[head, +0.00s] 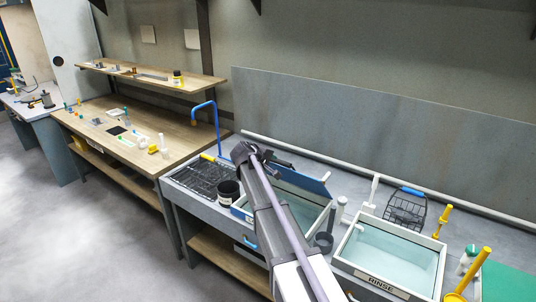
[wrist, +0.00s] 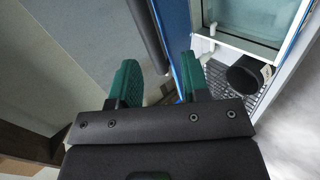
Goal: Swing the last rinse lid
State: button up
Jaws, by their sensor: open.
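A blue lid (head: 303,177) stands raised along the back of the left tank (head: 312,212), whose front is partly hidden by my arm. A blue edge, seemingly this lid, runs beside the right finger in the wrist view (wrist: 184,38). The right tank (head: 395,250) is labelled RINSE and holds pale water, its top uncovered. My gripper (head: 246,152) is over the back left of the left tank. In the wrist view its green fingers (wrist: 157,68) are apart with nothing clearly held. A dark rounded bar (wrist: 147,34) shows between them; I cannot tell its distance.
A black cup (head: 228,191) stands by the dark drain tray (head: 204,178). A blue tap (head: 207,105) rises behind the tray. A wire basket (head: 405,209) is behind the right tank. Yellow-handled posts (head: 441,221) stand at right. The floor at left is clear.

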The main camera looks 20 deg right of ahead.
jog(key=shift+w+d+r+n+t, duration=0.15)
jog(key=shift+w+r+n+t, duration=0.2)
jog(key=shift+w+n+t, duration=0.25)
